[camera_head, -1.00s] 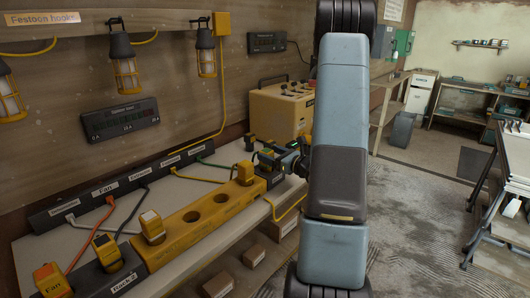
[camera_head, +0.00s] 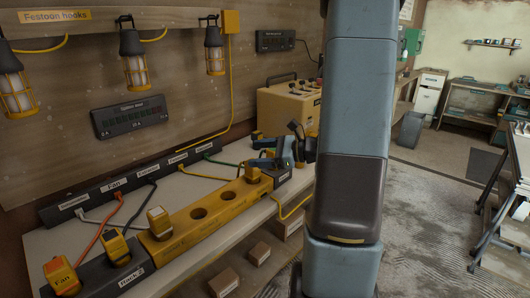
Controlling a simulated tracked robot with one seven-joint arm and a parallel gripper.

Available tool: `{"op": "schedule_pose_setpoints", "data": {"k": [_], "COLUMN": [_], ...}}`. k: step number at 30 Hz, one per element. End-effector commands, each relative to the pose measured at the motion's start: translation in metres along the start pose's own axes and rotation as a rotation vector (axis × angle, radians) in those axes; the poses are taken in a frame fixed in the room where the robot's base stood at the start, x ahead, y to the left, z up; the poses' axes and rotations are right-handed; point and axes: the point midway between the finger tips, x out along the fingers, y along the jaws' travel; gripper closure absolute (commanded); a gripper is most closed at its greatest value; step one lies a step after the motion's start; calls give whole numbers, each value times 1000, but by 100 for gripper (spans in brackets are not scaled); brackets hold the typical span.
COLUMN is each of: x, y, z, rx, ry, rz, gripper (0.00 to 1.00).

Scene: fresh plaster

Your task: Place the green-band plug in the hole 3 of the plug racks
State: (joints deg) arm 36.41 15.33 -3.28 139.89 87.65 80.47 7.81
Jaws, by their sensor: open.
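The yellow plug rack (camera_head: 182,236) runs along the bench's front edge. My gripper (camera_head: 277,155) is open at the far end of the rack, partly hidden behind my arm. I cannot make out hole numbers.
A dark rack labelled Rack 2 (camera_head: 128,276) holds two orange-yellow plugs at the near left. A black labelled strip (camera_head: 130,183) with coloured cables runs along the wall. A yellow control box (camera_head: 287,108) stands behind my gripper. Boxes (camera_head: 224,283) sit below the bench.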

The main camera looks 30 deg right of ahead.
Motion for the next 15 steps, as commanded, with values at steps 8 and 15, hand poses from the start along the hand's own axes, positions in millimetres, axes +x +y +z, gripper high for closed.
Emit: {"op": "schedule_pose_setpoints", "data": {"k": [8, 15], "x": [23, 15], "y": [79, 136], "z": [64, 96], "rx": [-343, -672], "ry": [107, 216], "rz": [371, 641], "gripper": [24, 24]}}
